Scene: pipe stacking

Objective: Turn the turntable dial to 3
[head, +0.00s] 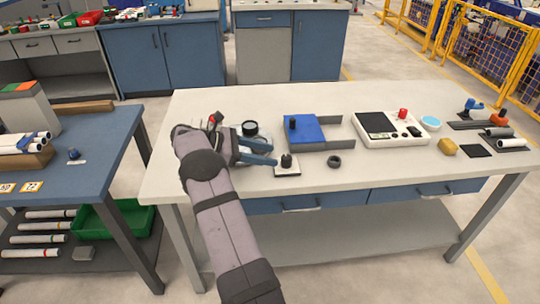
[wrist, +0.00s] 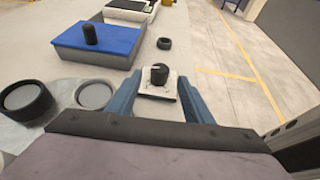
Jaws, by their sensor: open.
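A black knob (head: 287,160) with a light pointer mark stands upright on a small square white plate (head: 288,171) near the front of the white table; it looks like the dial. In the wrist view the knob (wrist: 159,74) and plate (wrist: 157,93) appear between the blue fingers of my gripper (wrist: 160,82). My gripper (head: 273,155) is open and empty, low over the table just left of the dial. The fingers do not appear to touch the knob. Any numbers on the plate are too small to read.
A blue-topped box (head: 305,129) with a black peg stands behind and right of the dial. A dark ring (head: 334,162) lies to its right. A black round part (head: 249,128) is behind my gripper. A white device (head: 390,130) sits further right.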

